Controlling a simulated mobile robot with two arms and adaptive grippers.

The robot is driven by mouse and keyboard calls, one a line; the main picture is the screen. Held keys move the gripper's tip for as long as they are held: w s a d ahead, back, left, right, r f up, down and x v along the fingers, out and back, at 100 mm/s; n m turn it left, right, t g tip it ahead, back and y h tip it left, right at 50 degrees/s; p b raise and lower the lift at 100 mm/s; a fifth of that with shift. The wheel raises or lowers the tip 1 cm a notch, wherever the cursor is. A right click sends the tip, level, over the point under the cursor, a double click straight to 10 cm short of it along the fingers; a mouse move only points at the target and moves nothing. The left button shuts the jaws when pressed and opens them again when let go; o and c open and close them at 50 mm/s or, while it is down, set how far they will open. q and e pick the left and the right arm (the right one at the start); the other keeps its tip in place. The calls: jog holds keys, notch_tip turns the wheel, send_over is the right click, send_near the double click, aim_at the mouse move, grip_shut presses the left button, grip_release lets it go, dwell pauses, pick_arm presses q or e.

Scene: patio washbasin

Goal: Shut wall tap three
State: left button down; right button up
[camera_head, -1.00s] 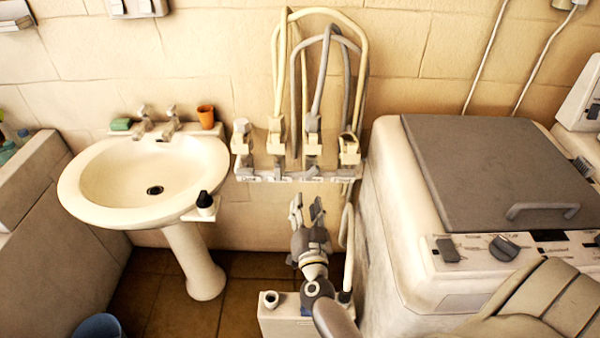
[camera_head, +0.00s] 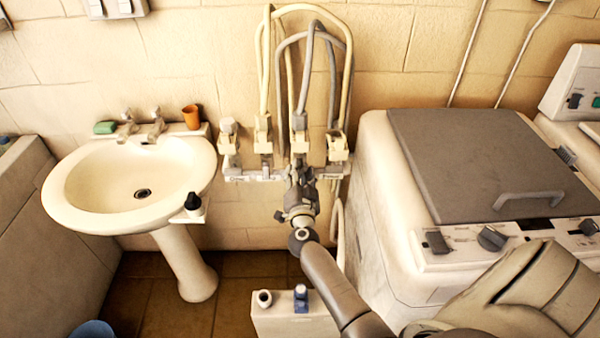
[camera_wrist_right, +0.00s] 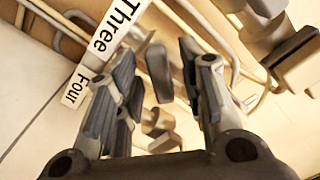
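A row of wall taps on a pale labelled rail (camera_head: 240,174) is on the wall between the basin and the washing machine. The third tap from the left (camera_head: 299,141) stands just above my right gripper (camera_head: 302,172). In the right wrist view the label "Three" (camera_wrist_right: 115,27) shows near "Four" (camera_wrist_right: 75,88). A grey tap lever (camera_wrist_right: 158,72) appears between the two spread fingers of my right gripper (camera_wrist_right: 160,88), with gaps on both sides. The gripper is open and seems to hold nothing. My right arm partly hides the rail in the head view. My left gripper is out of view.
Hoses (camera_head: 346,60) loop above the taps. A white basin (camera_head: 75,205) stands left, with a dark-capped bottle (camera_head: 193,202) at its edge. A washing machine (camera_head: 390,235) stands close on the right. A low pale box (camera_head: 290,322) is below the rail.

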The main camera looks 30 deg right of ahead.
jog(key=shift+w+d, duration=0.15)
jog(key=shift+w, duration=0.1)
grip_shut()
jog(key=shift+m, duration=0.4)
jog(key=m, duration=0.3)
jog(key=shift+m, duration=0.4)
jog(key=m, duration=0.5)
jog(key=shift+m+b, duration=0.3)
jog(key=shift+b, duration=0.05)
